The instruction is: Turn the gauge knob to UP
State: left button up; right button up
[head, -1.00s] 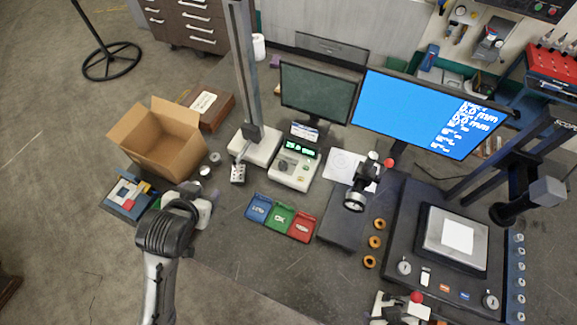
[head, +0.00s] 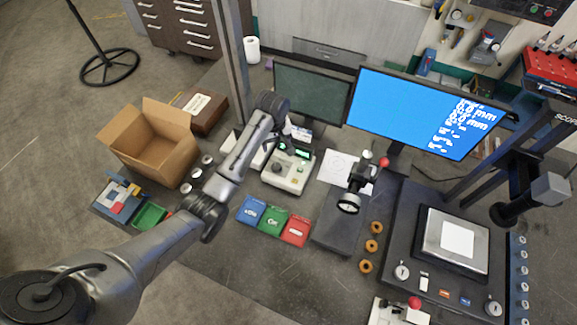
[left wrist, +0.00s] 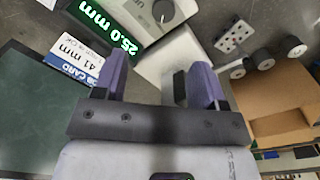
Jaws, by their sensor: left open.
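The gauge's readout box (head: 285,176) stands in the middle of the table, with a lit green display and a grey knob (head: 276,168) on its face. In the left wrist view the knob (left wrist: 162,10) is cut by the top edge, beside partly visible lettering that seems to read UP. I cannot tell its setting. The green display (left wrist: 112,30) reads 25.0 mm. My left gripper (left wrist: 158,78) is open and empty, its purple fingers apart, close above the box with the knob beyond the fingertips. In the head view the wrist largely hides this gripper. My right gripper is not in view.
A job card (left wrist: 75,58) and dark monitor (head: 311,93) stand close behind the gripper. The gauge column (head: 232,60) rises left of the box. Blue, green and red trays (head: 273,222) lie in front. An open cardboard box (head: 150,150) stands left.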

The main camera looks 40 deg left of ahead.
aim_at(276, 166)
pick_arm(q)
jog(key=f+n, duration=0.1)
jog(key=f, duration=0.6)
jog(key=f+n, duration=0.1)
jog(key=f, duration=0.5)
jog(key=shift+s+f, duration=0.2)
jog(key=shift+f, duration=0.2)
jog(key=shift+c, duration=0.4)
jog(key=c, duration=0.8)
jog(key=shift+c, duration=0.2)
